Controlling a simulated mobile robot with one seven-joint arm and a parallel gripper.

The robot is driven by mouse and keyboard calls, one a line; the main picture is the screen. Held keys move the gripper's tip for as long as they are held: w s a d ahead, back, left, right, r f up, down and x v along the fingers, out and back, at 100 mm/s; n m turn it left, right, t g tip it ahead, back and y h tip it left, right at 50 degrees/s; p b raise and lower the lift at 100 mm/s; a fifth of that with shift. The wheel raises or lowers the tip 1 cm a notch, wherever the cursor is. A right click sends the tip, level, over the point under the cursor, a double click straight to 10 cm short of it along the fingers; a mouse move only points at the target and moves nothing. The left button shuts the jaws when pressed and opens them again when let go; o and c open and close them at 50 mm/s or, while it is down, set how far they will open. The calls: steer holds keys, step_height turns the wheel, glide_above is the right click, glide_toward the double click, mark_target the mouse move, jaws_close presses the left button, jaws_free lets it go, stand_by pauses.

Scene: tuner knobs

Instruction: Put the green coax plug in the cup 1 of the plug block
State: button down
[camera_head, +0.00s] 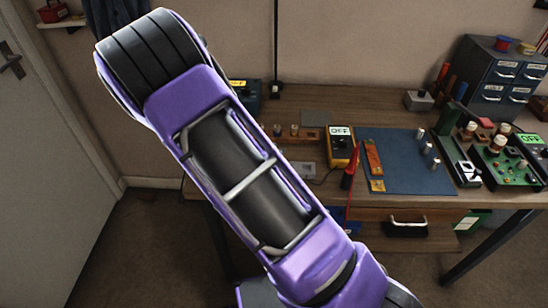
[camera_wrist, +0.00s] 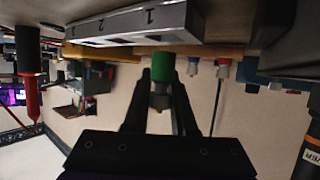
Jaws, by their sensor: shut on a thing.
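The green coax plug (camera_wrist: 162,66) is between the fingertips of my gripper (camera_wrist: 162,80) in the wrist view, with a duller tip showing below its green part. My gripper is shut on it. A pale grey block marked 1 and 2 (camera_wrist: 128,26), which looks like the plug block, is above and left of the plug in that upside-down picture. The plug appears apart from the cups, but the depth between them is hard to judge. In the head view my arm fills the middle and the gripper is not seen.
The head view shows a workbench with a blue mat (camera_head: 405,175), a yellow meter (camera_head: 341,146), a red probe (camera_head: 349,172) and a green circuit board (camera_head: 505,168). A drawer cabinet (camera_head: 500,75) stands at the back right. Blue (camera_wrist: 193,67) and red (camera_wrist: 223,69) plugs show in the wrist view.

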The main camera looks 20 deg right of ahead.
steer(key=shift+f, duration=1.15)
steer(key=shift+f, duration=0.25)
steer(key=c, duration=0.7)
jaws_free()
steer(key=shift+c, duration=0.2)
steer(key=shift+r, duration=0.25)
steer(key=p+v, duration=0.1)
steer(key=v, duration=1.1)
